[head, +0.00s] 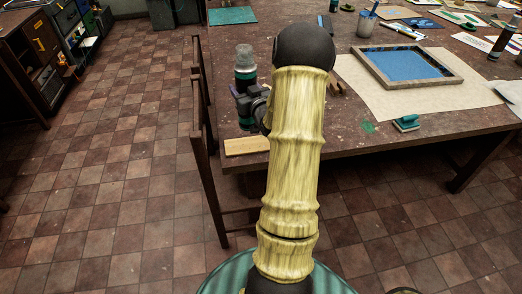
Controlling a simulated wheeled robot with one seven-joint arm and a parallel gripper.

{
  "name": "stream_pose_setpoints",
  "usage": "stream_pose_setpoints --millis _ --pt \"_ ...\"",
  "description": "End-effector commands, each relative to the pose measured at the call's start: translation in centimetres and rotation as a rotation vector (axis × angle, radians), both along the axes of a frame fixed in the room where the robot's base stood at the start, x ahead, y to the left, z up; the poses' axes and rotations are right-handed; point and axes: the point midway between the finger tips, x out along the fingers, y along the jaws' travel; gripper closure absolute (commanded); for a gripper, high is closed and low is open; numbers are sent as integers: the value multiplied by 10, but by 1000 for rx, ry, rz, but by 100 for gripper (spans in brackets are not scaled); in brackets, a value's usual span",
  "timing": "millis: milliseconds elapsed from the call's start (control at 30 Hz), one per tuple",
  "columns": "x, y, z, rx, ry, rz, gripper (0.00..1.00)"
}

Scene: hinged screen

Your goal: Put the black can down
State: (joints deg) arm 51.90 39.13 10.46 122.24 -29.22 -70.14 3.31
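A can-like thing with a grey cap, a dark body and green bands (245,73) stands upright at the left end of the brown table (350,140). It is the only thing I see there that could be the black can. My gripper (249,103) is a small dark shape just left of my yellow arm, in front of the can's lower part. The arm hides much of it. I cannot tell whether its fingers are closed around the can, or whether the can's base touches the table.
A wooden block (246,146) lies at the table's near left corner. A blue framed screen (408,66) lies on pale paper (375,100) to the right, with a teal tool (406,123) near the front edge. A green mat (232,15) lies at the back left.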

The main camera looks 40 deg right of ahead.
Motion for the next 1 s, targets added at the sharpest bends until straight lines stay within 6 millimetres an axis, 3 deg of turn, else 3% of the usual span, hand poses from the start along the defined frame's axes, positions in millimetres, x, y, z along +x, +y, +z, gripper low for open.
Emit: stream_pose_setpoints --millis 467,800,1000 --pt "3 0 2 3 -2 -4 82" --pt "3 -1 -44 4 -1 -5 82" --pt "3 -1 -53 0 -4 -5 82"
